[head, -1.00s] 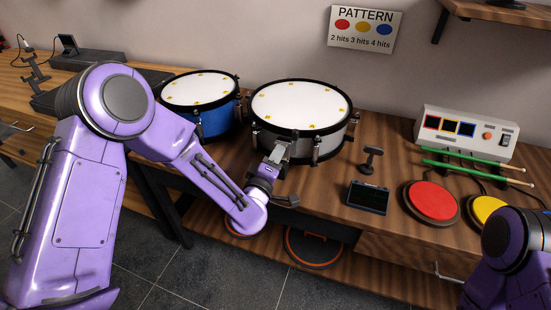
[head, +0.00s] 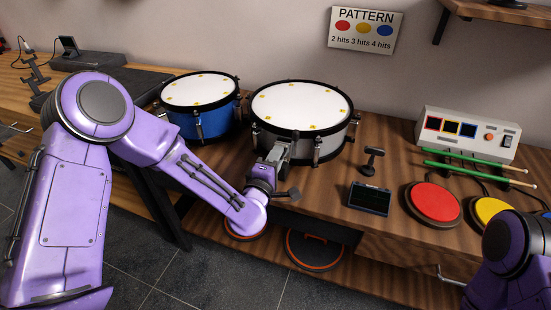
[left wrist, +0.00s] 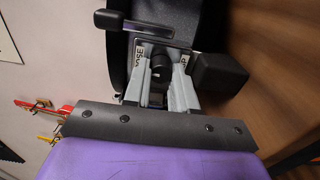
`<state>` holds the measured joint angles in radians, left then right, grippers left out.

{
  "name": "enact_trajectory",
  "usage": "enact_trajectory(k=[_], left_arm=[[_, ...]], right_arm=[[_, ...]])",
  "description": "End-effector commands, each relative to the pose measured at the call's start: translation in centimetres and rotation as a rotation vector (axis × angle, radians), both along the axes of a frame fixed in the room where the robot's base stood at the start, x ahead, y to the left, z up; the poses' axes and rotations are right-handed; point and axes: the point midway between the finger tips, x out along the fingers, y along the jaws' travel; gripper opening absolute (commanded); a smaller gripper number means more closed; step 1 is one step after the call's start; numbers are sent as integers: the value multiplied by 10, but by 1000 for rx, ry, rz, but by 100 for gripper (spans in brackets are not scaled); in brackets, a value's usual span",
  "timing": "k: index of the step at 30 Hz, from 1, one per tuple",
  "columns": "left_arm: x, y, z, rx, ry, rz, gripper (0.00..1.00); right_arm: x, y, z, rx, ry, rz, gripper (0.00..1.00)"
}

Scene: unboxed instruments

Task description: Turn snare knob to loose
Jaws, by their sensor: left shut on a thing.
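The snare drum (head: 300,107), with a white head, black rims and a grey shell, stands on the wooden bench. My left gripper (head: 281,153) is at the near side of its shell, below the rim. In the left wrist view the dark round snare knob (left wrist: 160,68) sits between the two grey fingers of my left gripper (left wrist: 160,72), which are shut on it. A pale label plate (left wrist: 139,52) behind the knob shows part of a word ending in "OSE". The fingers hide part of the plate. My right arm shows at the lower right, its gripper out of view.
A blue drum (head: 198,107) stands left of the snare. To its right are a small dark stand (head: 372,160), a black screen (head: 369,198), a red pad (head: 433,204), a yellow pad (head: 490,211), green drumsticks (head: 470,173) and a white control box (head: 467,133).

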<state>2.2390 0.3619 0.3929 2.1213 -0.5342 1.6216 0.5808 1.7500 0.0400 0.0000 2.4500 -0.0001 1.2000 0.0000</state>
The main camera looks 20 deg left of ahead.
Motion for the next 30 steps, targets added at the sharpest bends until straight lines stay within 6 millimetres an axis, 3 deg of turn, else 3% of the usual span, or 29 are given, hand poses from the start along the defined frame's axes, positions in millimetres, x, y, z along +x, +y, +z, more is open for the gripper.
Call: enact_trajectory(k=[3,4,5,16,24,30], left_arm=[[1,-1,2,-1,-4,-3,0],[1,-1,2,-1,-4,-3,29],[1,-1,2,-1,-4,-3,36],[-9,0,0,0,-1,0,36],[-71,1,-1,1,-1,-5,36],[-100,2,0,1,-2,-4,36]], right_arm=[[0,0,0,0,0,0,43],[0,0,0,0,0,0,43],[0,0,0,0,0,0,43],[0,0,-2,0,0,0,43],[0,0,-12,0,0,0,43],[0,0,-16,0,0,0,43]])
